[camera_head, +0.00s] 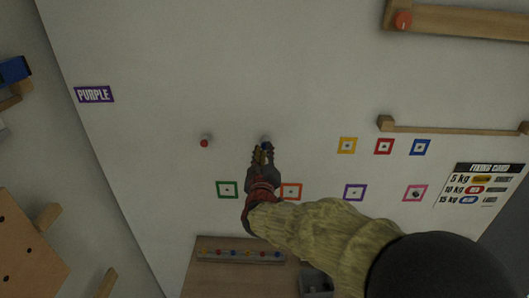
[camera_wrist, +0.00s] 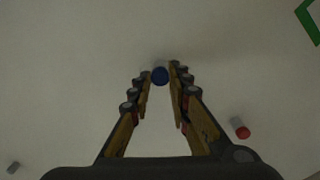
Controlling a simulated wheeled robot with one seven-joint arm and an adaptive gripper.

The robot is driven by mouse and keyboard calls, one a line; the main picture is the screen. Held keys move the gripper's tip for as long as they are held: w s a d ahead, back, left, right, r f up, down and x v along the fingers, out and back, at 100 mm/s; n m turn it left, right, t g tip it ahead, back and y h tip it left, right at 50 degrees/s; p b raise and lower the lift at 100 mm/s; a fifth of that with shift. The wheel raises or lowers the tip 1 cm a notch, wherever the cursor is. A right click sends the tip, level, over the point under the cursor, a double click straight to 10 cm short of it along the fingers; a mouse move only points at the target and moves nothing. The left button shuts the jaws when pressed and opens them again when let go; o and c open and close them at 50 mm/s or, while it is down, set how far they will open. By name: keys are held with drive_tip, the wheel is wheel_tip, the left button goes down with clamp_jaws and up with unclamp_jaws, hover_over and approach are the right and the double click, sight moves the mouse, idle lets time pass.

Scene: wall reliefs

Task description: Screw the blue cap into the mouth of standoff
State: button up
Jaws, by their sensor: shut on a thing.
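The blue cap (camera_wrist: 160,75) sits between the fingertips of my gripper (camera_wrist: 160,79) in the wrist view. In the head view my gripper (camera_head: 263,153) reaches up to the wall, and the blue cap (camera_head: 268,147) shows dark at its tips. My gripper is shut on the cap. A pale standoff (camera_head: 266,138) sticks out of the wall right behind the cap. The cap covers the standoff's mouth, so I cannot tell how deep it sits in it or whether the two touch.
A standoff with a red cap (camera_head: 204,143) stands to the left; its red cap (camera_wrist: 242,132) is lower right in the wrist view. A bare grey standoff (camera_wrist: 13,167) is at lower left there. Coloured square frames, a wooden rail (camera_head: 455,129) and a shelf (camera_head: 240,254) surround the spot.

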clamp_jaws()
drive_tip(key=shift+f, duration=0.1)
drive_tip(key=m+b, duration=0.5)
drive_tip(key=b, duration=0.1)
drive_tip(key=m+b, duration=0.5)
drive_tip(key=shift+b, duration=0.3)
